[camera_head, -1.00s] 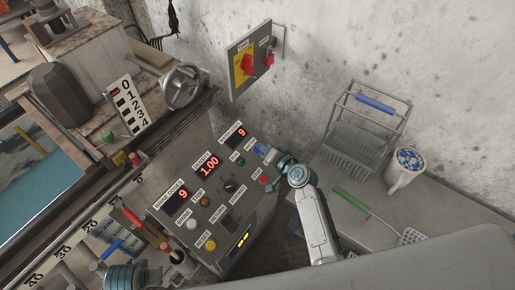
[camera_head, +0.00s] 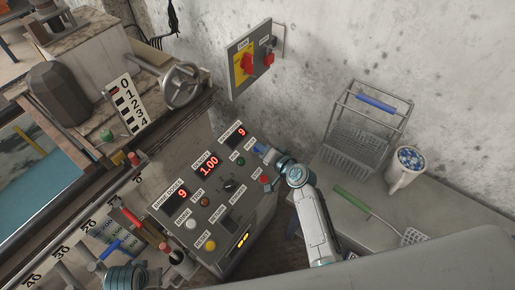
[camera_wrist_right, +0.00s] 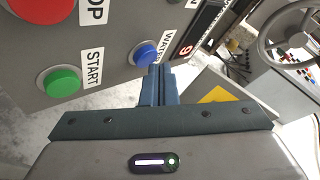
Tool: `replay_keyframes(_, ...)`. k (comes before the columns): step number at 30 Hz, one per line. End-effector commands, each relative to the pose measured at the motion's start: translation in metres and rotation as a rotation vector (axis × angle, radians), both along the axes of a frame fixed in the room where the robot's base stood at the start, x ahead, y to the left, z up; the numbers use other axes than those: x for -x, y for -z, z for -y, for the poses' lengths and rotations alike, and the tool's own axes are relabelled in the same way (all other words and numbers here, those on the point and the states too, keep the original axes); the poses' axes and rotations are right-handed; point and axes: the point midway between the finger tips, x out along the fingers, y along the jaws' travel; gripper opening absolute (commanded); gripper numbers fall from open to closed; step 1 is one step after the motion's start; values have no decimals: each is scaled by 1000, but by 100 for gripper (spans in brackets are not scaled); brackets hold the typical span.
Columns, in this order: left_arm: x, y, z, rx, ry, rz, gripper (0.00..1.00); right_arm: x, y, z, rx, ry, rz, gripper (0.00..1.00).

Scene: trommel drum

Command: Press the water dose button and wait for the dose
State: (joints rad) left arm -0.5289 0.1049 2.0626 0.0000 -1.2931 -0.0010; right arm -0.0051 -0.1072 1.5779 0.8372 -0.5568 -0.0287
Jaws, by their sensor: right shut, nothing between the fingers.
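The blue water button (camera_wrist_right: 145,54) sits on the grey control panel (camera_wrist_right: 110,75), beside a partly cut-off label starting "WAT". My right gripper (camera_wrist_right: 158,72) is shut and empty. Its fingertips overlap the lower right edge of the button in the wrist view; I cannot tell whether they touch it. In the head view my right gripper (camera_head: 262,150) is at the panel's upper right edge and hides the button. The panel displays (camera_head: 209,166) read 9, 1.00 and 9. My left arm's joint shows at the lower left; its jaws cannot be made out clearly.
Near the fingers are a green start button (camera_wrist_right: 61,82) and a red stop button (camera_wrist_right: 40,8). A red-and-yellow switch box (camera_head: 249,62) hangs on the wall. A wire basket (camera_head: 368,130), a mug (camera_head: 404,172) and a green-handled skimmer (camera_head: 352,199) are on the right bench.

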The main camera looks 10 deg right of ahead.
Motion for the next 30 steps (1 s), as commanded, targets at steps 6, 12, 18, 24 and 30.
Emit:
replay_keyframes(6, 0, 1, 0, 0, 0, 1, 43, 0, 1, 0, 0, 0, 0, 0)
replay_keyframes(12, 0, 3, 0, 0, 0, 1, 43, -1, 3, -1, 0, 0, 0, 0)
replay_keyframes(18, 0, 5, 0, 0, 0, 1, 43, -2, 5, -2, 0, 0, 0, 0)
replay_keyframes(24, 0, 7, 0, 0, 0, 1, 43, -3, 7, -3, 0, 0, 0, 0)
replay_keyframes(30, 0, 7, 0, 0, 0, 1, 43, -3, 8, -3, 0, 0, 0, 0)
